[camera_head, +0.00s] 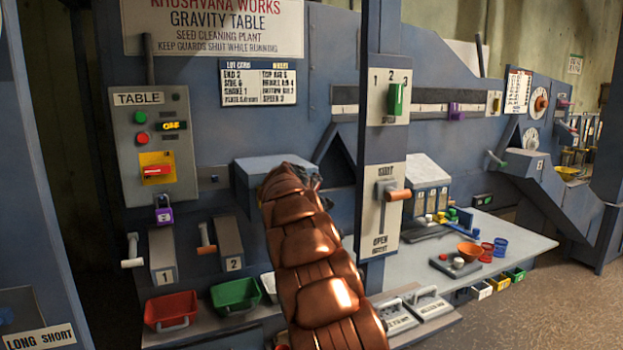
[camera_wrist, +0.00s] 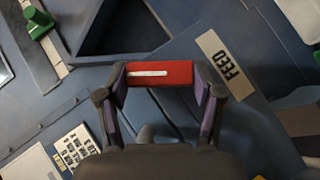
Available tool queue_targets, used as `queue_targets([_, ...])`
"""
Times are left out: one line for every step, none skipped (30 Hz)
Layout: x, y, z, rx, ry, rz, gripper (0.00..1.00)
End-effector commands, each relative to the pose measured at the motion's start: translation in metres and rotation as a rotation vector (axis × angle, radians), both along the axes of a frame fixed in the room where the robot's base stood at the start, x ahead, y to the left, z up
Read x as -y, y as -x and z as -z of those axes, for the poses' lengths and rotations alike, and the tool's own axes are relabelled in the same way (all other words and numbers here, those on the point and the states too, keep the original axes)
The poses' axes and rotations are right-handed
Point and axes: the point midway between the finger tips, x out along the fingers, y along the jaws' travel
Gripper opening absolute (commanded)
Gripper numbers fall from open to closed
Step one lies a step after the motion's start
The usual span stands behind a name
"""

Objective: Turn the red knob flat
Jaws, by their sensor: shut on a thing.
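A red knob (camera_wrist: 176,74) with a white line along it shows in the wrist view. It sits beside a plate marked FEED (camera_wrist: 225,65) on the blue machine face. My gripper (camera_wrist: 161,82) is shut on the knob, with one finger at each end. The white line runs level across the wrist view, at a slant to the long side of the FEED plate. In the head view, my arm hides this knob and most of my gripper. Another red handle (camera_head: 157,171) lies level on a yellow plate of the TABLE panel.
The TABLE panel (camera_head: 150,130) and two numbered levers stand left of my arm. A post with a green slider (camera_head: 395,98) and an orange-handled lever (camera_head: 398,195) stands close on the right. Red (camera_head: 171,311) and green (camera_head: 236,297) bins lie below.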

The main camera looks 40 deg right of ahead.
Motion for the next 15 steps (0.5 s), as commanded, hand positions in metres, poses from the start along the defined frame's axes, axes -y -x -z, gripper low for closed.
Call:
queue_targets([-0.0014,-0.0015,-0.0097,0.016,-0.043,-0.002,0.32])
queue_targets([-0.0018,-0.0017,-0.0097,0.023,-0.067,-0.004,0.32])
queue_targets([-0.0008,-0.0011,-0.0096,0.034,-0.101,-0.003,0.32])
queue_targets([-0.0014,-0.0016,-0.0096,0.043,-0.126,-0.003,0.32])
queue_targets([-0.0006,-0.0010,-0.0096,0.051,-0.151,-0.002,0.32])
queue_targets([-0.0009,-0.0014,-0.0094,0.062,-0.184,-0.002,0.32])
queue_targets([-0.0002,-0.0010,-0.0095,0.070,-0.208,-0.002,0.32])
queue_targets([-0.0001,-0.0009,-0.0093,0.079,-0.233,-0.002,0.32])
queue_targets([0.0000,-0.0010,-0.0092,0.090,-0.265,-0.002,0.32])
queue_targets([0.0004,-0.0008,-0.0092,0.098,-0.289,-0.002,0.32])
queue_targets([0.0000,-0.0011,-0.0093,0.106,-0.313,-0.002,0.32])
queue_targets([0.0009,-0.0006,-0.0092,0.119,-0.346,-0.001,0.32])
queue_targets([0.0004,-0.0010,-0.0093,0.126,-0.369,-0.002,0.32])
queue_targets([0.0012,-0.0005,-0.0092,0.136,-0.394,-0.001,0.32])
queue_targets([0.0010,-0.0007,-0.0094,0.145,-0.424,-0.002,0.32])
